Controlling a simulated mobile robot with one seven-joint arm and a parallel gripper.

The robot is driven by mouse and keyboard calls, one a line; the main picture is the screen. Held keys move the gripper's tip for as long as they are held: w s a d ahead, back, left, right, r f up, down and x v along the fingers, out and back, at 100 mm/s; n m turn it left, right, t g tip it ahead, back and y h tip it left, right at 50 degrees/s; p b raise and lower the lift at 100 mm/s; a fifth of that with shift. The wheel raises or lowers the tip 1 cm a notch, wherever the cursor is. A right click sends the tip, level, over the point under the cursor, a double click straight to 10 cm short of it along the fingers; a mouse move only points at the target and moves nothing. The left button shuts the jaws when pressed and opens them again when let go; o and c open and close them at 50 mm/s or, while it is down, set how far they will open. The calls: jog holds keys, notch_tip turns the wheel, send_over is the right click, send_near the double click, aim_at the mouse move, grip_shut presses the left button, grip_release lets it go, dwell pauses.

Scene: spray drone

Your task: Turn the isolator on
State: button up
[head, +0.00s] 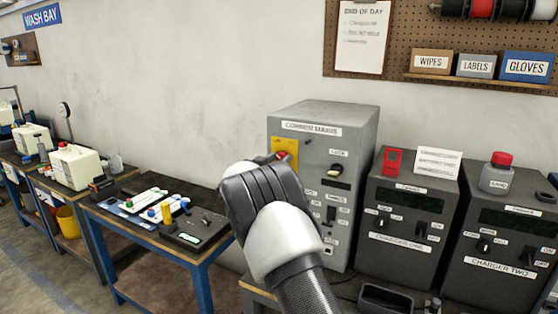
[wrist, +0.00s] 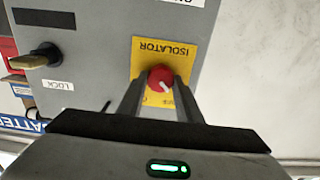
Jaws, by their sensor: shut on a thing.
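The isolator is a red rotary knob (wrist: 161,78) on a yellow plate (wrist: 180,48) marked ISOLATOR. The plate (head: 285,148) sits at the upper left of the front of a grey cabinet (head: 320,112). My gripper (wrist: 160,92) is shut on the red knob, one finger on each side of it. A white pointer mark shows on the knob, slanting in the wrist view, where the picture is upside down. In the head view my gripper (head: 280,157) covers most of the knob.
A key-like lock switch (wrist: 35,57) sticks out beside the plate; it also shows in the head view (head: 335,170). Two charger units (head: 408,205) stand to the right. A blue-legged table (head: 130,222) with bottles and small parts stands to the left.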

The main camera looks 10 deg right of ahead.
jog(key=shift+f+m+b, duration=0.1)
jog(key=shift+m+b, duration=0.2)
jog(key=shift+s+d+f+m+b, duration=0.1)
jog(key=shift+m+b, duration=3.3)
jog(key=shift+m, duration=0.9)
jog(key=shift+s+d+f+m+b, duration=0.1)
jog(key=shift+m+b, duration=3.25)
jog(key=shift+m, duration=0.95)
jog(key=o, duration=1)
jog(key=shift+o, duration=0.2)
jog(key=shift+r, duration=0.1)
jog(key=shift+a, duration=0.1)
jog(key=v, duration=1.7)
jog(key=shift+s+b, duration=0.15)
jog(key=shift+b, duration=0.15)
